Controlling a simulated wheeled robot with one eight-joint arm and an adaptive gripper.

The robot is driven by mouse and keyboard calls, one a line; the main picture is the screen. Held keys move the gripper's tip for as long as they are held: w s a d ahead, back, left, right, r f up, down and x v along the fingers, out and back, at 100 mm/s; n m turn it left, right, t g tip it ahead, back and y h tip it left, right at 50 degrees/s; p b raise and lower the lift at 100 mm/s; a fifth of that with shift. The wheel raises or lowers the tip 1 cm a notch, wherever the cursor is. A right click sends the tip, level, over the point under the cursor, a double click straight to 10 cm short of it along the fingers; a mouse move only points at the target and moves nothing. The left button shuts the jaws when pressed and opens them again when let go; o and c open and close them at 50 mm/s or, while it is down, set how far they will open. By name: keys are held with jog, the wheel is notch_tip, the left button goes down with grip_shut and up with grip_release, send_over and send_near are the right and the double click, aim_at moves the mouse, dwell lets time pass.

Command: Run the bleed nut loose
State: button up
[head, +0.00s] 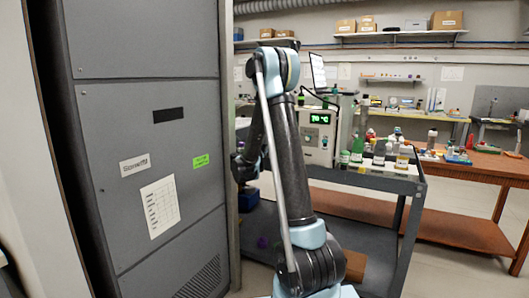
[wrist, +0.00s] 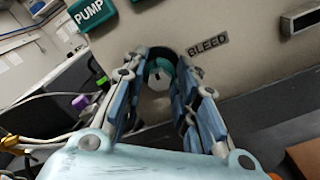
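In the wrist view the bleed nut (wrist: 159,74) appears as a pale round piece with teal around it, in a dark round opening in the machine's beige panel (wrist: 250,60). A "BLEED" label (wrist: 208,44) is just to its right. My gripper (wrist: 161,62) is open, with one blue-padded finger on each side of the nut in the picture. I cannot tell whether the fingertips touch it; the fingers hide part of the opening's edge. In the head view the machine (head: 318,132) with a green display stands on a dark cart, and my arm hides most of its left side.
A teal "PUMP" label (wrist: 88,12) is at the panel's upper left. Cables (wrist: 40,125) hang left of my gripper. Several bottles (head: 380,152) stand on the cart (head: 421,188) right of the machine. A tall grey cabinet (head: 150,150) stands close on my left.

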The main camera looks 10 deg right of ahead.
jog(key=shift+f+m, duration=0.1)
jog(key=shift+m, duration=0.9)
jog(key=shift+s, duration=0.1)
jog(key=o, duration=1.1)
jog(key=v, duration=1.1)
jog(key=shift+s+a, duration=0.25)
jog(key=shift+s, duration=0.05)
